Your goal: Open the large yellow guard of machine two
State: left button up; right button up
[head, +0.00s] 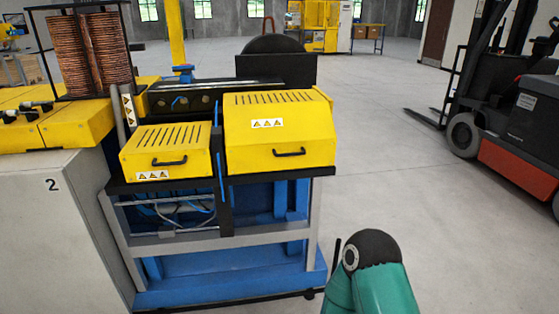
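The large yellow guard (298,133) sits on the right part of machine two's top. It is a shut vented box with slots on top, a warning label and a black bar handle (289,152) on its front. A smaller yellow guard (166,150) with its own black handle (169,161) sits to its left and is also shut. The number 2 shows on the grey cabinet (60,225) at left. A green and black part of my arm shows at the bottom right, well below and apart from the guard. Neither gripper's fingers can be seen.
The machine's blue and grey frame (220,262) stands below the guards. Copper coils (90,52) stand at the upper left. A forklift (500,110) is parked at the right. The grey floor (400,190) between machine and forklift is clear.

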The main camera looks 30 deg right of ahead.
aim_at(268, 132)
jog(key=z, duration=0.15)
jog(key=i, duration=0.9)
jog(key=u, duration=0.05)
